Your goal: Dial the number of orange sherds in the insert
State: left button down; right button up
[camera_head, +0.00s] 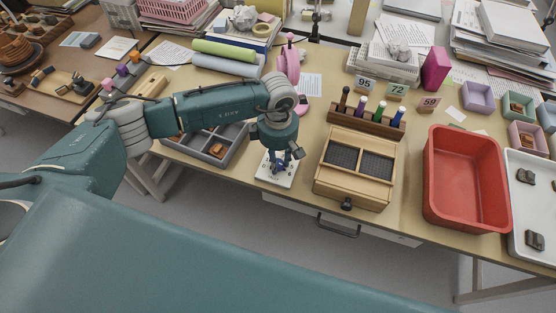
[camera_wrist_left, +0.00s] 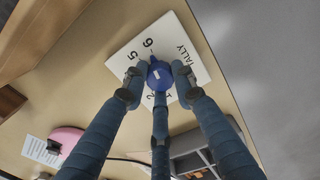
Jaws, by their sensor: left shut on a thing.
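A white tally plate (camera_head: 268,178) lies near the table's front edge. It carries a blue dial knob (camera_wrist_left: 160,76). In the left wrist view the plate (camera_wrist_left: 185,40) shows the word TALLY and the digits 5, 6 and 2; other digits are hidden by my fingers. My left gripper (camera_head: 281,163) points down over the plate, its fingers shut around the knob. A white mark shows on the knob. A grey compartment insert (camera_head: 240,150) sits left of the plate, partly covered by my left arm; an orange-brown sherd (camera_head: 217,150) shows in it. My right gripper is not seen.
A wooden box with dark mesh panels (camera_head: 326,185) stands right of the plate, with a red bin (camera_head: 467,215) beyond it. A pen rack (camera_head: 366,122) and number cards (camera_head: 397,91) stand behind. A pink stand (camera_head: 289,65) is behind my gripper.

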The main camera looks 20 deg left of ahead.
pick_arm(q)
jog(key=n+b, duration=0.2)
jog(key=n, duration=0.2)
jog(key=shift+f+n+b, duration=0.1)
jog(key=shift+n+b, duration=0.3)
jog(key=n+b, duration=0.2)
jog(key=n, duration=0.3)
jog(key=shift+n, duration=0.3)
jog(key=n+b, duration=0.2)
jog(key=n, duration=0.3)
jog(key=shift+n+b, duration=0.4)
jog(key=shift+n, duration=1.9)
jog(key=c, duration=1.4)
grip_release()
notch_tip(320, 180, up, 12)
jog(key=shift+r, duration=0.15)
